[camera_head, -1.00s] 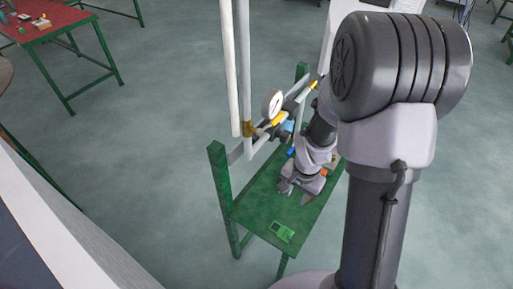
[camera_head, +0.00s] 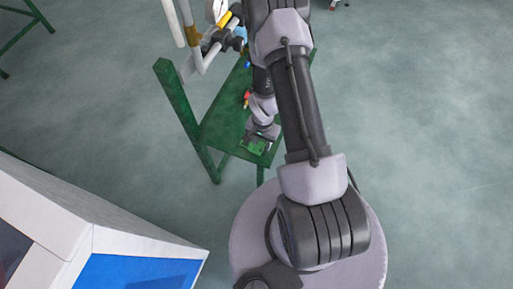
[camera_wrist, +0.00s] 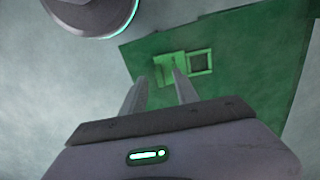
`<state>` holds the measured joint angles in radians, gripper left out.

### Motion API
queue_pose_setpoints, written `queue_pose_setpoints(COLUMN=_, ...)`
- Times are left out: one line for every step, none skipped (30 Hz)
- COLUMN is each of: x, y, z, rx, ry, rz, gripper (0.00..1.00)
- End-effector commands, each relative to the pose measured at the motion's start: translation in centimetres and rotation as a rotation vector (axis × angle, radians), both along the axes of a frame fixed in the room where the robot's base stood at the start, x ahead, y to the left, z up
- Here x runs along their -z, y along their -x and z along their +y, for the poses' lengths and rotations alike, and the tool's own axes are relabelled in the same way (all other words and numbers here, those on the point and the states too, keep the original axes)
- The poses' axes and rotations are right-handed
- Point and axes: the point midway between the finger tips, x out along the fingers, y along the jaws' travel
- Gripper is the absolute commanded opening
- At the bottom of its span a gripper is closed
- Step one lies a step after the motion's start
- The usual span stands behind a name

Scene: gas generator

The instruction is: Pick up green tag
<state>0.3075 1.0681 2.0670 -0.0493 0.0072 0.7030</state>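The green tag (camera_head: 253,147) lies flat on the near end of the green table (camera_head: 217,122), partly hidden by my gripper (camera_head: 262,137) in the head view. In the wrist view the tag (camera_wrist: 172,65) is a light green plate with a dark square opening at its right end. My gripper (camera_wrist: 161,76) is open there, its two grey fingers apart and pointing at the tag. The fingertips overlap the tag's near edge in the picture. I cannot tell whether they touch it.
White pipes (camera_head: 187,30) with a gauge and yellow fittings rise at the table's far left. A small red item (camera_head: 247,97) lies on the table behind my gripper. A white and blue cabinet (camera_head: 90,235) stands at lower left. The floor at right is clear.

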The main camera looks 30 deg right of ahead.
Motion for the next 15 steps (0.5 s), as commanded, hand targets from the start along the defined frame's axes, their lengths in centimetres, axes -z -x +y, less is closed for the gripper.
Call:
queue_pose_setpoints(x=2.02, y=0.04, z=-0.01, rx=-0.002, ry=0.0, rz=0.001, gripper=0.36)
queue_pose_setpoints(x=2.53, y=0.03, z=0.0, rx=-0.001, ry=-0.001, rz=0.001, gripper=0.36)
queue_pose_setpoints(x=2.84, y=0.01, z=0.0, rx=-0.001, ry=0.0, rz=0.0, gripper=0.36)
queue_pose_setpoints(x=2.83, y=0.0, z=0.01, rx=-0.001, ry=0.0, rz=0.0, gripper=0.36)
queue_pose_setpoints(x=2.69, y=0.0, z=0.0, rx=-0.002, ry=0.0, rz=0.0, gripper=0.36)
queue_pose_setpoints(x=2.48, y=0.0, z=0.0, rx=-0.001, ry=0.0, rz=0.0, gripper=0.36)
queue_pose_setpoints(x=2.4, y=0.0, z=0.0, rx=-0.001, ry=0.0, rz=0.0, gripper=0.36)
queue_pose_setpoints(x=2.36, y=0.0, z=0.0, rx=-0.001, ry=0.0, rz=0.0, gripper=0.36)
queue_pose_setpoints(x=2.33, y=0.0, z=0.0, rx=-0.001, ry=0.0, rz=0.0, gripper=0.34)
queue_pose_setpoints(x=2.32, y=0.0, z=0.0, rx=-0.001, ry=0.0, rz=0.0, gripper=0.29)
queue_pose_setpoints(x=2.32, y=0.0, z=0.0, rx=-0.001, ry=0.0, rz=0.0, gripper=0.23)
queue_pose_setpoints(x=2.31, y=0.0, z=0.0, rx=-0.001, ry=0.0, rz=0.0, gripper=0.15)
queue_pose_setpoints(x=2.31, y=0.0, z=0.01, rx=-0.001, ry=0.0, rz=0.0, gripper=0.09)
queue_pose_setpoints(x=2.31, y=0.0, z=0.01, rx=-0.001, ry=0.0, rz=0.0, gripper=0.03)
queue_pose_setpoints(x=2.31, y=0.0, z=0.01, rx=-0.001, ry=0.0, rz=0.0, gripper=0.0)
